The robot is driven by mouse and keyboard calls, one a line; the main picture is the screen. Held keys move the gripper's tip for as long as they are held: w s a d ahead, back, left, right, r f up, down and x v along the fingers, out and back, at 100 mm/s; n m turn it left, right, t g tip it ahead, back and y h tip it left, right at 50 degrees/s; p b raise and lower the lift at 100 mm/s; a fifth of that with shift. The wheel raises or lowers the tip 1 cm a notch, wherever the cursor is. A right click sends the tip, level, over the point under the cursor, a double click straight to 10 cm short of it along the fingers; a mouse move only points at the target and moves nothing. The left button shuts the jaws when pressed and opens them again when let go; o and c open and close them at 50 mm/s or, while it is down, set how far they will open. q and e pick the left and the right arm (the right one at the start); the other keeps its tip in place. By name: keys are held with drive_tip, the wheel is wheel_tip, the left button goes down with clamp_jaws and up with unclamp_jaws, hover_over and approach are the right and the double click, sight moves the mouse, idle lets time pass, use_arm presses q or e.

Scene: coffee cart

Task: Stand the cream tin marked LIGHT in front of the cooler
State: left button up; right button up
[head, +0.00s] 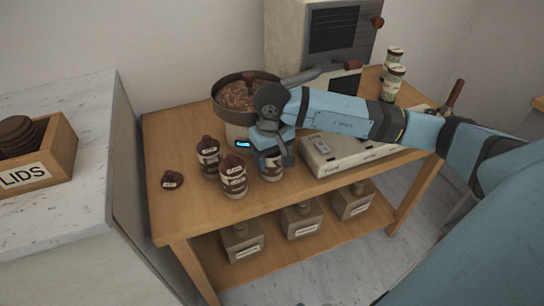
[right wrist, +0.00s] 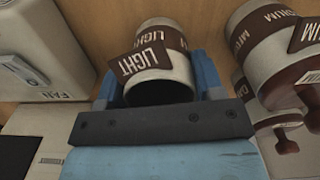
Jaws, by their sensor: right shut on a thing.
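The cream tin marked LIGHT (right wrist: 166,45) is between the fingers of my right gripper (right wrist: 158,84) in the right wrist view. The gripper is shut on it. The tin has a brown label band, and its dark top looks open, with no lid seen. In the head view the tin (head: 273,168) is partly hidden by my right gripper (head: 272,156), at the table's front, just before the round cooler (head: 228,132) with brown beans inside. Whether the tin touches the table I cannot tell. My left gripper is not in view.
Two lidded tins (head: 208,157) (head: 233,179) stand close left of the held tin; one reads MEDIUM in the wrist view (right wrist: 272,45). A loose brown lid (head: 172,180) lies at left. A pale box (head: 335,158) marked FAN in the wrist view (right wrist: 45,55) stands right.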

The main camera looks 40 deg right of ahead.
drive_tip(key=shift+r, duration=0.1)
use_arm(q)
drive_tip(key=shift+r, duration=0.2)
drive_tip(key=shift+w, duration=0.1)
use_arm(e)
drive_tip(key=o, duration=1.1)
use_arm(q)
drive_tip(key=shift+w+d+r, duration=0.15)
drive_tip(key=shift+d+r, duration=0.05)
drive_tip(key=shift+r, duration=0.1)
